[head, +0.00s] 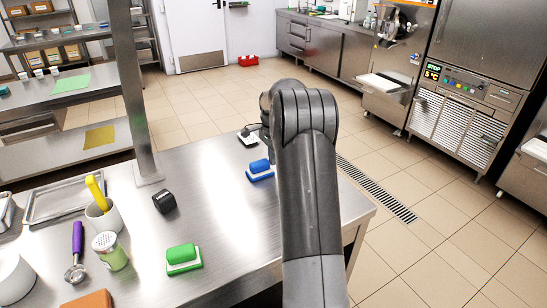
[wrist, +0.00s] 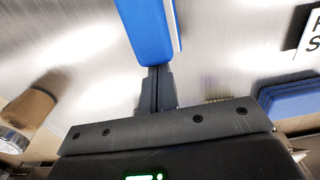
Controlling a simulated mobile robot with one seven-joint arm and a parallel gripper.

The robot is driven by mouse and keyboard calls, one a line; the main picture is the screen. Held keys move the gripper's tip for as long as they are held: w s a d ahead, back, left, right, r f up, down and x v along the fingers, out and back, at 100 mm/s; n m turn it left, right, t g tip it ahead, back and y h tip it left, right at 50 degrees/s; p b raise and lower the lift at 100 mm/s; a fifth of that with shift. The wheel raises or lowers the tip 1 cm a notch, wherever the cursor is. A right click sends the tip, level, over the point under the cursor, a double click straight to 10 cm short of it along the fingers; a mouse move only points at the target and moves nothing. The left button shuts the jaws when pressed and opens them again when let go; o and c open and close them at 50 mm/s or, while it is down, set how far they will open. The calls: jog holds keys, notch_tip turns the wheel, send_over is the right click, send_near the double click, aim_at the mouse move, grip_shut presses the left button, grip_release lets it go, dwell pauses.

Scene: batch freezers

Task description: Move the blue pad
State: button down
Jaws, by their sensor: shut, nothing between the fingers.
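The blue pad (head: 260,169), a blue block on a white base, lies on the steel table just left of my arm in the head view. In the wrist view a blue block with a white edge, seemingly the same pad (wrist: 147,30), is at the top centre. My gripper (wrist: 156,72) is shut and empty, its fingertips at the near end of the blue block. I cannot tell whether they touch it. In the head view my arm hides most of the gripper.
A green pad (head: 183,257), a black object (head: 165,202) and a white cup (head: 105,220) stand on the table to the left. A small white item (head: 248,138) lies behind the blue pad. A steel post (head: 133,90) rises at the table's far left.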

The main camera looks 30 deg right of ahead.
jog(key=a, duration=2)
jog(key=shift+a, duration=0.25)
